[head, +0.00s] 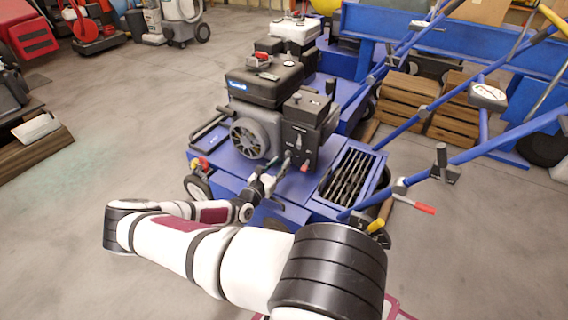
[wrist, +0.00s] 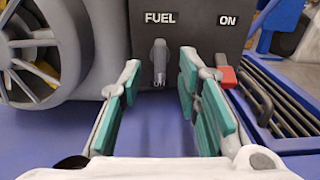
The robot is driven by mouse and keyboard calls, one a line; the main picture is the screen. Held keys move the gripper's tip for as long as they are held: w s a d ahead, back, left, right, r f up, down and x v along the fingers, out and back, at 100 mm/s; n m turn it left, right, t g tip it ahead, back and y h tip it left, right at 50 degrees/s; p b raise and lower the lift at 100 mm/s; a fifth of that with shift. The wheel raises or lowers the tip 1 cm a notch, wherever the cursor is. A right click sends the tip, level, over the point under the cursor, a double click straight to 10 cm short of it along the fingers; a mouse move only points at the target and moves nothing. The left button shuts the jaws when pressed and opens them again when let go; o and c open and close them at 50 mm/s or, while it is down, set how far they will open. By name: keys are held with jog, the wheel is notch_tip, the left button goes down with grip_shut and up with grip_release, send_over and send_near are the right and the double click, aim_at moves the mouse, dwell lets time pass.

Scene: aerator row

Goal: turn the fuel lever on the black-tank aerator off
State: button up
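The black-tank aerator (head: 265,82) stands in front of me with its dark engine panel facing my arm. My gripper (wrist: 160,78) is open, with a teal-padded finger on each side of the lever in the picture. Neither finger visibly touches it, and I cannot tell whether the tips reach its depth. In the head view, my gripper (head: 292,166) is low in front of the panel.
A red-ended control (wrist: 227,77) sits just right of the right finger. The recoil housing (wrist: 35,50) is at left, and a slatted tine box (head: 354,172) at right. A white-tank aerator (head: 297,27) stands behind.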

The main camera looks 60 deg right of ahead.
aim_at(286, 157)
jog(key=shift+w+d+b, duration=0.15)
jog(key=shift+d+b, duration=0.3)
jog(key=shift+d, duration=1.2)
grip_shut()
